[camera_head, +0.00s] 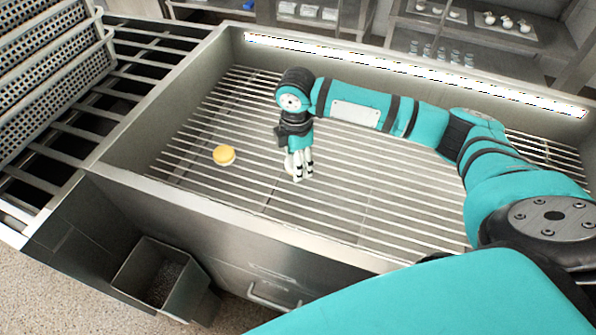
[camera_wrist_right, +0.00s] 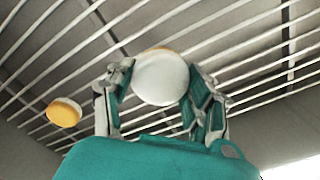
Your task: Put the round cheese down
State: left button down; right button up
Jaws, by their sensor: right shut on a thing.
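My right gripper (camera_head: 299,177) points down low over the slatted rack (camera_head: 370,190), shut on a pale round cheese (camera_head: 289,164). In the right wrist view, the held round cheese (camera_wrist_right: 161,78) shows a white face and a thin orange edge, between the fingers of my right gripper (camera_wrist_right: 160,88). I cannot tell whether it touches the slats. A second round cheese (camera_head: 224,155), yellow with a pale side, rests on the slats to the left; it also shows in the right wrist view (camera_wrist_right: 63,112). My left gripper is not in view.
A metal basin wall (camera_head: 165,200) surrounds the rack, with a light strip along its back. The slats around the gripper are mostly clear. A perforated basket (camera_head: 50,55) stands outside at the left. An open bin (camera_head: 160,275) sits below the front wall.

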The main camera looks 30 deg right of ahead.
jog(key=shift+f, duration=2.4)
jog(key=o, duration=1.3)
jog(key=shift+f, duration=0.15)
jog(key=shift+c, duration=0.2)
notch_tip(320, 180, up, 12)
jog(key=shift+r, duration=0.2)
